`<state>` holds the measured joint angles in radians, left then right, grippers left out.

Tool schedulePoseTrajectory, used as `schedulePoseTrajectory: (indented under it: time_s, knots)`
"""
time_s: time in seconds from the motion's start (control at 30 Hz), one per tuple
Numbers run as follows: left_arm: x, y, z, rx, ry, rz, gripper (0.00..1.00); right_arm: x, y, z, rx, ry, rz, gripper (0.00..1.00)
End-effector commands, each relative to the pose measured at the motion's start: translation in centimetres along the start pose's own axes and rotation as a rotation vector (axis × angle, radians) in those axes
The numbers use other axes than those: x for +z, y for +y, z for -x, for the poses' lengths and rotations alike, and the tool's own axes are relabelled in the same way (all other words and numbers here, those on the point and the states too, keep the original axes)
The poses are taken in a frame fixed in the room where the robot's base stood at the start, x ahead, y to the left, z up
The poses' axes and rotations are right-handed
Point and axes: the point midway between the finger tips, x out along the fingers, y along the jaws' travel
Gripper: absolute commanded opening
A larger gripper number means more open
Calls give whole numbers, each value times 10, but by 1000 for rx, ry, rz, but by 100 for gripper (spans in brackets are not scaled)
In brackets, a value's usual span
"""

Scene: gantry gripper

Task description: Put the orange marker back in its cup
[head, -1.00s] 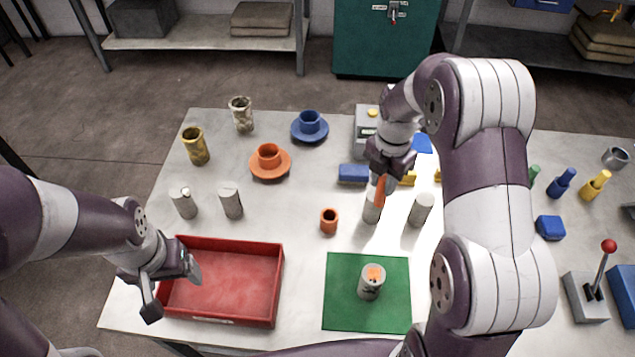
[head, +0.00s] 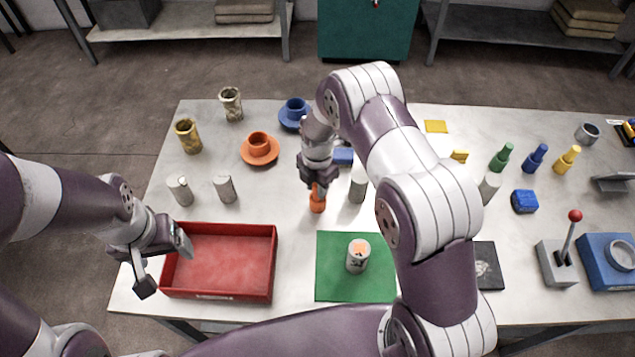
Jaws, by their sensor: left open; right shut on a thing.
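The orange marker (head: 318,189) is upright in my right gripper (head: 318,182), which is shut on it. The small orange cup (head: 317,205) stands on the table directly under it. The marker's lower end overlaps the cup's mouth in the head view; I cannot tell how far inside it is. The gripper hides the marker's upper part. My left gripper (head: 166,266) is open and empty at the left edge of the red tray (head: 275,262), away from the marker and cup.
A grey cylinder (head: 357,187) stands just right of the cup. An orange cup on a saucer (head: 259,149) is behind left. A green mat (head: 335,285) with a marked can (head: 358,256) lies in front. My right arm covers the table's middle right. Bare table lies left of the cup.

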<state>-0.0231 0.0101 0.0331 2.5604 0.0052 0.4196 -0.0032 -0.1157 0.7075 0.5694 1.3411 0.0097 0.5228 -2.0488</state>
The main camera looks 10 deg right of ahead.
Motion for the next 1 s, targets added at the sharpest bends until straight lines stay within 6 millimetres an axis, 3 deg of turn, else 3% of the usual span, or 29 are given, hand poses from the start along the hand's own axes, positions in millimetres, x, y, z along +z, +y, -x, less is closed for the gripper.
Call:
schedulePoseTrajectory:
  time_s: [0.07,0.43,0.47,0.53,0.9,1.0]
  knots:
    - [-1,0,7,0,0,0,78,-1,-2,-7,-5,3,0,0]
    - [0,0,0,0,0,0,78,0,-1,-16,-3,2,0,0]
    - [0,0,0,0,-1,0,78,0,-1,-15,-3,1,0,32]
    - [0,0,1,0,0,0,78,0,-1,-14,-3,2,0,54]
    - [-1,0,6,0,0,0,78,0,-1,-7,-2,1,0,54]
    - [0,0,-5,0,0,0,78,0,0,3,1,0,0,54]
